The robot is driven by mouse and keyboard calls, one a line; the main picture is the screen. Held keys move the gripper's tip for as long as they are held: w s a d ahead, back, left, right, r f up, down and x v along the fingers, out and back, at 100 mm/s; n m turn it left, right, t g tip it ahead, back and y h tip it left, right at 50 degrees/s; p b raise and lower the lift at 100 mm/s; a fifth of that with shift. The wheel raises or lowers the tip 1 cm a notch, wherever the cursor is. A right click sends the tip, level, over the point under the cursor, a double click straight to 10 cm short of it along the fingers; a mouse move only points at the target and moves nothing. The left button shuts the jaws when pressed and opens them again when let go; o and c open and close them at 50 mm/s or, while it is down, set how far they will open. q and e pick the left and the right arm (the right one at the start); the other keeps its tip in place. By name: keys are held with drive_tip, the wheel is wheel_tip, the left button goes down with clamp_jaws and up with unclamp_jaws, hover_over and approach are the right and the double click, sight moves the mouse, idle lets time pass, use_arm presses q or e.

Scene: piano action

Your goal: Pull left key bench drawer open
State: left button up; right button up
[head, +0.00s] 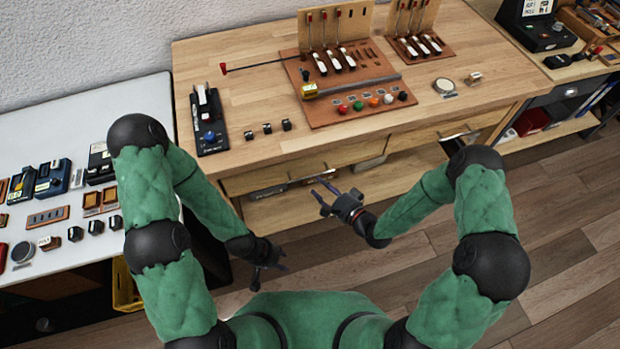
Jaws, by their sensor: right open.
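The wooden key bench (262,83) stands ahead of me. Its left drawer (252,180) is in the front under the top and looks closed, with a dark handle (309,178) along its face. A second drawer (424,138) is to its right. My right gripper (318,192) is open and empty, its fingers pointing left just below and in front of the left drawer's handle. I cannot tell whether they touch it. My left gripper (270,279) hangs lower, over the floor, with its fingers apart and empty.
A wooden board (345,110) with colored knobs and key pieces lies on the bench top, beside a black device (207,122). A white table (82,108) with small devices stands at left, a yellow crate (124,285) below it. The wooden floor at right is clear.

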sight(310, 176)
drive_tip(key=b+x, duration=0.1)
drive_tip(key=x, duration=0.4)
drive_tip(key=shift+w+a+f, duration=0.1)
drive_tip(key=shift+f, duration=0.05)
drive_tip(key=shift+w+a+b, duration=0.35)
drive_tip(key=shift+w, duration=0.1)
clamp_jaws()
